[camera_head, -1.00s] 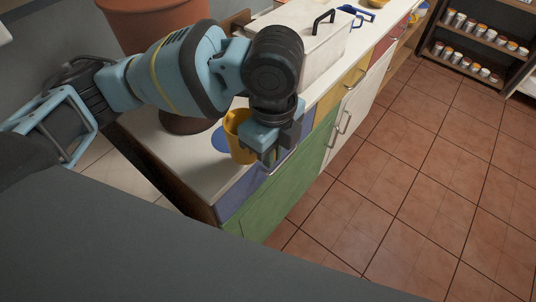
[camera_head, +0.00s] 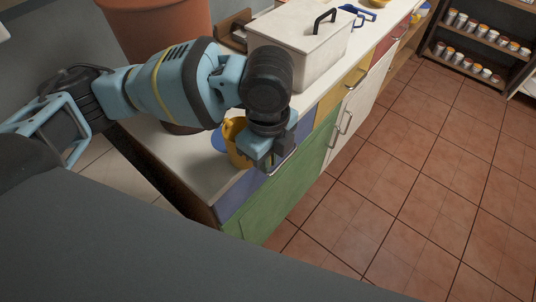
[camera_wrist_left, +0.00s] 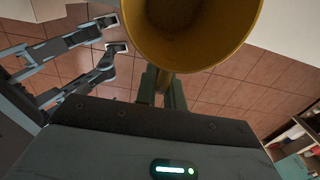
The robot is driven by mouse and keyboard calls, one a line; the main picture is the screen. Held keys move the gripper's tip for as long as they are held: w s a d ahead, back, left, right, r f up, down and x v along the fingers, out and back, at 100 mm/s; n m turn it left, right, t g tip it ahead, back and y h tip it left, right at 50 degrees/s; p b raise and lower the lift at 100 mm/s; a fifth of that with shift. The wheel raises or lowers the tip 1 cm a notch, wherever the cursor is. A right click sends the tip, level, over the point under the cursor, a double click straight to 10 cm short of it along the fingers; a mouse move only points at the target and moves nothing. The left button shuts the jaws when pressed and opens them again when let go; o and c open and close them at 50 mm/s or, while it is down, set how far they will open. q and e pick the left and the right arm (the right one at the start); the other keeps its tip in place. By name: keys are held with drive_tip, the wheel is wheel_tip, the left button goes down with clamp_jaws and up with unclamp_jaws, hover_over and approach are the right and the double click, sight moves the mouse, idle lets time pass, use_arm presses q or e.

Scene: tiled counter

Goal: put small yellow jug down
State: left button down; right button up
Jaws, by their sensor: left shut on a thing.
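The small yellow jug (camera_head: 234,130) is at the front left end of the counter, partly hidden behind my left gripper (camera_head: 262,163). In the left wrist view the open mouth of the jug (camera_wrist_left: 192,28) fills the top, and the fingers of my left gripper (camera_wrist_left: 162,90) are shut on its side or handle. The jug looks upright in the head view. I cannot tell whether its base touches the counter. My right gripper is not in the head view.
A blue round item (camera_head: 219,139) lies beside the jug on the white counter (camera_head: 195,170). A large terracotta pot (camera_head: 150,30) and a white lidded box (camera_head: 297,45) stand behind. Coloured drawers face the tiled floor (camera_head: 420,180). Shelves with jars (camera_head: 480,50) stand at right.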

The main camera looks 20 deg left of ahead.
use_arm(q)
drive_tip(key=c, duration=1.5)
unclamp_jaws()
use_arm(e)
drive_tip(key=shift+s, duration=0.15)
